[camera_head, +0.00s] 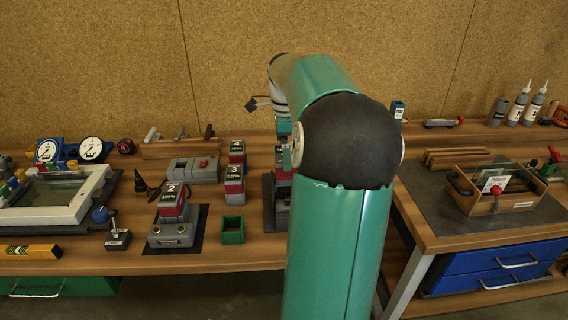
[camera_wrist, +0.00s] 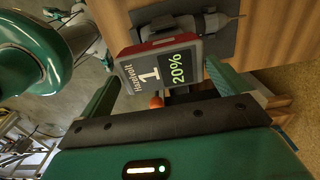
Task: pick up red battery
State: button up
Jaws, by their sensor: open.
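A grey and red battery marked "1" and "20%" (camera_wrist: 158,66) shows in the wrist view, with a red edge along its top. My gripper (camera_wrist: 164,76) is open, with one green finger left of this battery and the other right of it. Whether either finger touches it I cannot tell. In the head view my arm hides most of that spot, and a red and grey part (camera_head: 284,172) shows beside the arm. Other red and grey batteries, marked 2 (camera_head: 172,200), 3 (camera_head: 234,178) and 4 (camera_head: 237,152), stand to the left on the bench.
Battery 2 sits on a grey base on a dark mat. A green open box (camera_head: 232,230) and a grey case (camera_head: 192,170) stand nearby. A glass frame (camera_head: 60,195) lies at the left. A wooden tray (camera_head: 495,190) is on the right bench.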

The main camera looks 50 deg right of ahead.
jog(key=shift+w+f, duration=0.1)
jog(key=shift+f, duration=3.05)
jog(key=c, duration=0.7)
notch_tip(320, 180, up, 10)
jog(key=shift+r, duration=0.1)
jog(key=o, duration=0.4)
jog(key=c, duration=0.4)
jog(key=shift+r, duration=3)
jog(key=shift+f, duration=0.15)
